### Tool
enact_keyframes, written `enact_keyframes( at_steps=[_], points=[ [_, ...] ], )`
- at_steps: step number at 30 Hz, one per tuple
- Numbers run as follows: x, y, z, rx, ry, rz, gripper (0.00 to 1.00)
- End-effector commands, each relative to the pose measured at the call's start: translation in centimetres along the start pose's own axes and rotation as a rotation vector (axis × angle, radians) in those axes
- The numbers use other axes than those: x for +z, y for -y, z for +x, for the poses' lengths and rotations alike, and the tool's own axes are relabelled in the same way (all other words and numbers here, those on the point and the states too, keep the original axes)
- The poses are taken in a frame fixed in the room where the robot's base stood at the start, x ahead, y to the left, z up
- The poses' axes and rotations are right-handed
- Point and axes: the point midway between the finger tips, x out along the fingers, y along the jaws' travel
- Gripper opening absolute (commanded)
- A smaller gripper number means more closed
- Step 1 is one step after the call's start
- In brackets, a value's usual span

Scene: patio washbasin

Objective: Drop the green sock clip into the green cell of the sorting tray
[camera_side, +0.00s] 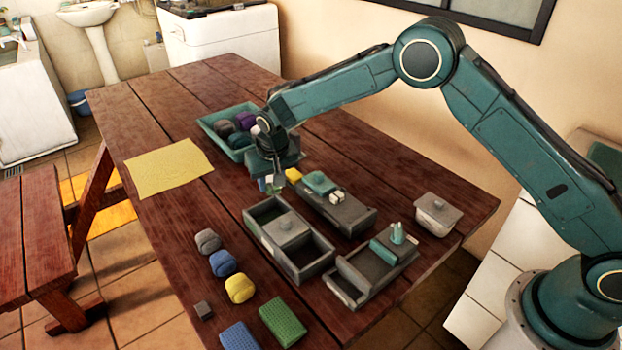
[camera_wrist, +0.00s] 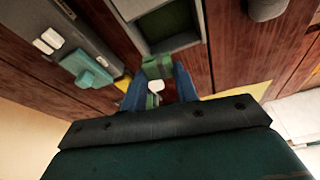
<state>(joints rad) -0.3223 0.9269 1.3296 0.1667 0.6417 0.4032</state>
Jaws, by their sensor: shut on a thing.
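My gripper (camera_side: 271,186) is above the table, just behind the grey sorting tray (camera_side: 318,277). In the wrist view its blue fingers (camera_wrist: 159,88) are shut on the green sock clip (camera_wrist: 157,66), a small green piece with a white part beside it. The clip is partly hidden by the fingers and shows only as a green speck in the side view. The tray's green-floored cell (camera_wrist: 171,26) is open and lies just beyond the clip in the wrist view.
A teal bin (camera_side: 212,124) with rolled socks stands at the back left. A grey box with a teal piece (camera_side: 320,183) and a second grey tray (camera_side: 348,284) stand close right. Rolled socks (camera_side: 223,263) and folded cloths (camera_side: 283,321) lie in front. A yellow cloth (camera_side: 168,168) lies left.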

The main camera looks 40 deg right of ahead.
Motion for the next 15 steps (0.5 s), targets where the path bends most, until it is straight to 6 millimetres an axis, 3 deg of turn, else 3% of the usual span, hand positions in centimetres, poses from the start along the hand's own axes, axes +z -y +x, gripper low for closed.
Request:
enact_keyframes(
  at_steps=[15],
  points=[
    [1.2, 0.0, 4.2, 0.000, 0.001, 0.000, 0.09]
  ],
)
